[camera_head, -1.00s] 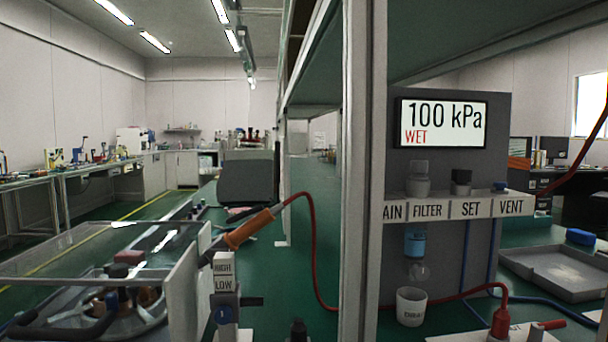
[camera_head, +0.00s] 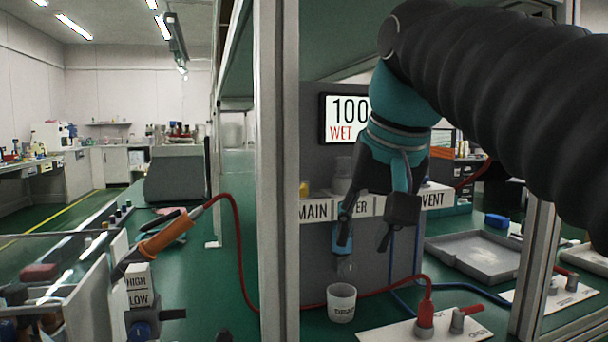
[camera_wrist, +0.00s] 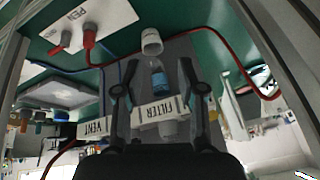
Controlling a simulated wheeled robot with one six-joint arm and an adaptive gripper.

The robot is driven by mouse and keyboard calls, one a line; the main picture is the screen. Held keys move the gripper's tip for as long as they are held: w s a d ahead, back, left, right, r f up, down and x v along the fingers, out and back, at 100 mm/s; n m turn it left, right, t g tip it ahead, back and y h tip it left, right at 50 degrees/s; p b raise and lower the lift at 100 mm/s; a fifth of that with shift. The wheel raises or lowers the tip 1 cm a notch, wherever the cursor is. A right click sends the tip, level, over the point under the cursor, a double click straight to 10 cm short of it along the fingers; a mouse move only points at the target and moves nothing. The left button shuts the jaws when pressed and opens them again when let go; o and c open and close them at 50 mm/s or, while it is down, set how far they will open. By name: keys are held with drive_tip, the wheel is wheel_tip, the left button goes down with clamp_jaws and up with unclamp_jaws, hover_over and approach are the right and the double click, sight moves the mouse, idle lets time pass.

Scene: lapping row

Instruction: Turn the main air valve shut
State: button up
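The air panel (camera_head: 316,255) carries a strip of labels, with the MAIN label (camera_head: 314,211) at its left end. A small yellow knob (camera_head: 304,188), seemingly the main air valve, shows above that label, partly cut off by the upright post. My gripper (camera_head: 364,241) points down in front of the panel, to the right of the MAIN label, and is open with nothing between its fingers. It covers part of the FILTER and SET labels. In the wrist view, my fingers (camera_wrist: 153,78) stand apart on either side of the FILTER label (camera_wrist: 158,111); I cannot make out the main valve there.
A metal post (camera_head: 278,190) stands just left of the MAIN label. The display (camera_head: 345,118) reads 100 and WET, partly behind my arm. A white cup (camera_head: 341,303), a red hose (camera_head: 238,240) and a grey tray (camera_head: 475,258) are on the green bench.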

sight(305, 186)
wheel_tip(305, 186, up, 7)
drive_tip(key=a, duration=0.2)
drive_tip(key=w+a, duration=0.1)
drive_tip(key=w, duration=0.3)
drive_tip(key=w+a+p, duration=0.1)
drive_tip(key=w+a, duration=0.1)
drive_tip(key=w, duration=0.1)
drive_tip(key=w+a+p, duration=0.1)
drive_tip(key=w, duration=0.3)
drive_tip(key=shift+w+a+f, duration=0.25)
drive_tip(key=shift+w+a, duration=0.1)
drive_tip(key=shift+x, duration=1.05)
drive_tip(key=shift+s, duration=0.1)
clamp_jaws()
